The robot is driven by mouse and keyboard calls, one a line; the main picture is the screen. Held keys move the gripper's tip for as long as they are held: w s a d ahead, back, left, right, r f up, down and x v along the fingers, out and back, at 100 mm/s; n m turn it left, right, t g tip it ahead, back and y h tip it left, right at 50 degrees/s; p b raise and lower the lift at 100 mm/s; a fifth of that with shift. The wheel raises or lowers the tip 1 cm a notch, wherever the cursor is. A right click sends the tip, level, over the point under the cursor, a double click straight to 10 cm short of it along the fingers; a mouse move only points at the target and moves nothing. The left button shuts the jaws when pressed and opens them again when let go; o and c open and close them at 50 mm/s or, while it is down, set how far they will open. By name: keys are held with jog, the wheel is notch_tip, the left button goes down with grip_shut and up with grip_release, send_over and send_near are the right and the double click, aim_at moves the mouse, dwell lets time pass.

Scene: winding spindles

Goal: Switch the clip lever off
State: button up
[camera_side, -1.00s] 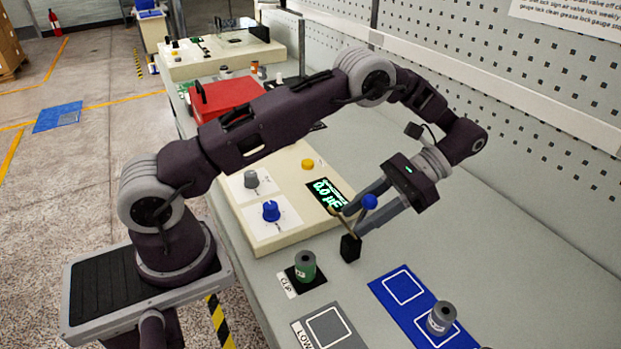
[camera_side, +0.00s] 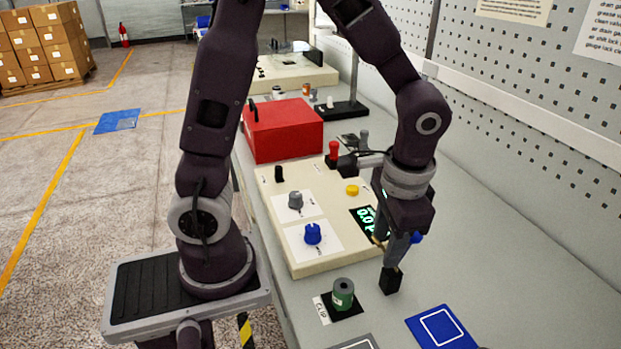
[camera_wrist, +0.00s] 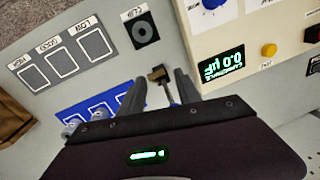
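The clip lever shows in the side view as a small black block (camera_side: 391,281) with a blue ball knob (camera_side: 416,237) above it and a brass-coloured part to the left. My gripper (camera_side: 394,258) points down over the block and hides most of the lever's stalk. In the wrist view the two fingers of my gripper (camera_wrist: 160,77) are apart, with the lever's thin stalk (camera_wrist: 169,92) between them. I cannot tell whether a finger touches it. A green spindle (camera_side: 343,290) stands upright on the black pad marked CLIP, left of the block.
A cream panel with a blue dial (camera_side: 312,233), a yellow button (camera_side: 352,190) and a lit display (camera_wrist: 222,66) lies behind and left. A blue mat (camera_side: 442,328) lies in front.

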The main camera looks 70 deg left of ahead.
jog(key=s+a+r+n+t, duration=0.1)
jog(key=s+r+t, duration=0.1)
jog(key=s+r, duration=0.4)
jog(key=s+a+r+t+h, duration=0.1)
jog(key=s+a+r+t, duration=0.1)
jog(key=s+r, duration=0.4)
jog(key=shift+s+r+n+t, duration=0.15)
jog(key=shift+r+n+t, duration=0.3)
jog(key=shift+t, duration=0.25)
jog(key=shift+c, duration=0.2)
